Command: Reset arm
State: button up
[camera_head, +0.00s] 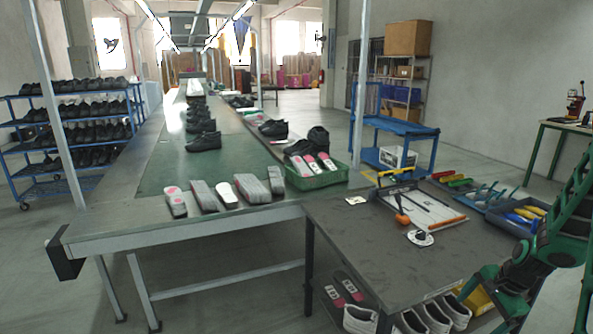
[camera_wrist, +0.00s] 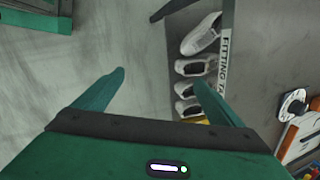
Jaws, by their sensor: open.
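My gripper (camera_wrist: 160,95) shows in the wrist view with its two green fingers spread wide and nothing between them. It hangs above the floor beside the dark table (camera_head: 375,245). White shoes (camera_wrist: 196,70) on a shelf under the table lie beyond the right finger in that view. In the head view my green arm is at the right edge, bent down beside the table's right side. The gripper's fingertips cannot be made out in the head view.
A white board (camera_head: 420,207) with tools and a round white disc (camera_head: 420,238) lie on the table. Blue bins (camera_head: 515,215) with tools stand at its right. A long green conveyor table (camera_head: 150,180) holds shoes and a green basket (camera_head: 318,176). A blue cart (camera_head: 400,140) stands behind.

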jog(key=s+a+r+n+g+h, duration=0.1)
jog(key=s+a+r+n, duration=0.15)
jog(key=s+r, duration=0.5)
jog(key=s+a+r+n+g+h, duration=0.1)
jog(key=s+a+r+n, duration=0.1)
jog(key=s+r+n, duration=0.35)
jog(key=s+a+r+n, duration=0.1)
jog(key=s+a+r, duration=0.1)
jog(key=s+r, duration=0.2)
jog(key=s+a+r+n, duration=0.1)
jog(key=s+a+r, duration=0.2)
jog(key=s, duration=0.8)
jog(key=shift+a+r+g+y, duration=0.2)
jog(key=shift+r+g+y, duration=0.1)
jog(key=shift+r, duration=0.4)
